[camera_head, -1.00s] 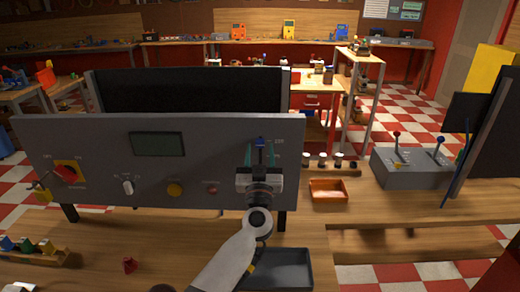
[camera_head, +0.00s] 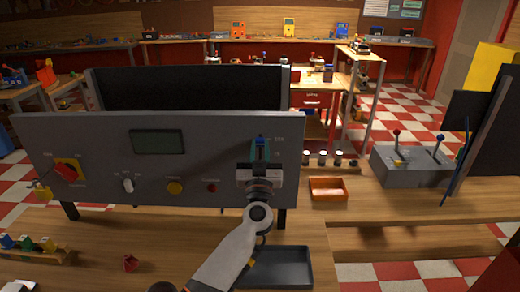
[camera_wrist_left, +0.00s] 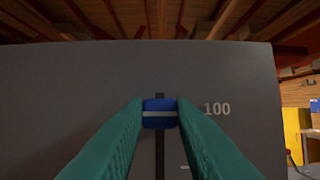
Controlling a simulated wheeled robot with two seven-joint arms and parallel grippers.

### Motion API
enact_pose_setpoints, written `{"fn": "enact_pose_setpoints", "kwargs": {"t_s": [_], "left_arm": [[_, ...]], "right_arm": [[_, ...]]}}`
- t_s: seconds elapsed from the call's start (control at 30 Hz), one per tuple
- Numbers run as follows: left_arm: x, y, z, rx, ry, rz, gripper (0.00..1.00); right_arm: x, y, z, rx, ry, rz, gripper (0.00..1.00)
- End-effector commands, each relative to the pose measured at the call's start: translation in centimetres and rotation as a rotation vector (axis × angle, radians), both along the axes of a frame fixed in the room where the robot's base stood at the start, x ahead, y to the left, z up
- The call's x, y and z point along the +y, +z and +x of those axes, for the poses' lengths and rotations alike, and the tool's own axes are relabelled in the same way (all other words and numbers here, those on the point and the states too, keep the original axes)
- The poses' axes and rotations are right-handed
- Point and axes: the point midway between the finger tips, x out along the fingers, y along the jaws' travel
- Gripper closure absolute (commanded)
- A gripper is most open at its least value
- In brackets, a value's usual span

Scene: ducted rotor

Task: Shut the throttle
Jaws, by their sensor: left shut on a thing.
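The throttle is a blue slider knob with a pale stripe (camera_wrist_left: 159,114), set in a dark vertical slot in the grey panel (camera_head: 90,130). It sits near the slot's upper end, beside the white 100 mark (camera_wrist_left: 217,109); most of the visible slot runs below it. My left gripper (camera_head: 261,150) reaches up to the panel's right part. In the left wrist view, its teal fingers (camera_wrist_left: 160,115) are shut on the knob, one on each side. In the head view the fingers and wrist hide much of the slot. My right gripper is in neither current view.
The panel also carries a display (camera_head: 157,142), a red rotary switch (camera_head: 66,172), a yellow button (camera_head: 175,187) and a small toggle (camera_head: 128,184). A dark tray (camera_head: 280,267) lies below my left arm. An orange tray (camera_head: 328,189) and a grey lever box (camera_head: 411,166) stand to the right.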

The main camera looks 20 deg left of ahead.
Motion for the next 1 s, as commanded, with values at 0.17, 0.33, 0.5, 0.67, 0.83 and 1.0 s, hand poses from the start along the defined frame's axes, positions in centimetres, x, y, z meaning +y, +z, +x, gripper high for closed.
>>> {"fn": "enact_pose_setpoints", "kwargs": {"t_s": [0.17, 0.33, 0.5, 0.67, 0.83, 1.0], "left_arm": [[-0.1, -3.6, 0.0, 0.009, -0.001, 0.001, 1.00], [-0.1, -8.6, 0.0, 0.013, -0.002, 0.000, 1.00], [-0.1, -13.4, 0.0, 0.011, -0.002, 0.000, 1.00], [-0.1, -16.9, 0.0, 0.008, -0.001, 0.000, 1.00], [-0.1, -19.2, 0.0, 0.005, -0.002, -0.001, 1.00], [0.0, -20.1, 0.0, 0.004, -0.001, -0.001, 1.00]], "right_arm": [[0.1, -1.5, 0.1, -0.002, 0.000, 0.001, 0.55], [0.1, -3.8, 0.1, -0.003, 0.000, 0.002, 0.55], [0.1, -6.3, 0.2, -0.003, 0.000, 0.002, 0.55], [0.1, -8.3, 0.2, -0.004, 0.000, 0.002, 0.55], [0.1, -9.7, 0.2, -0.004, 0.000, 0.001, 0.55], [0.1, -10.2, 0.3, -0.004, 0.000, 0.001, 0.55]]}}
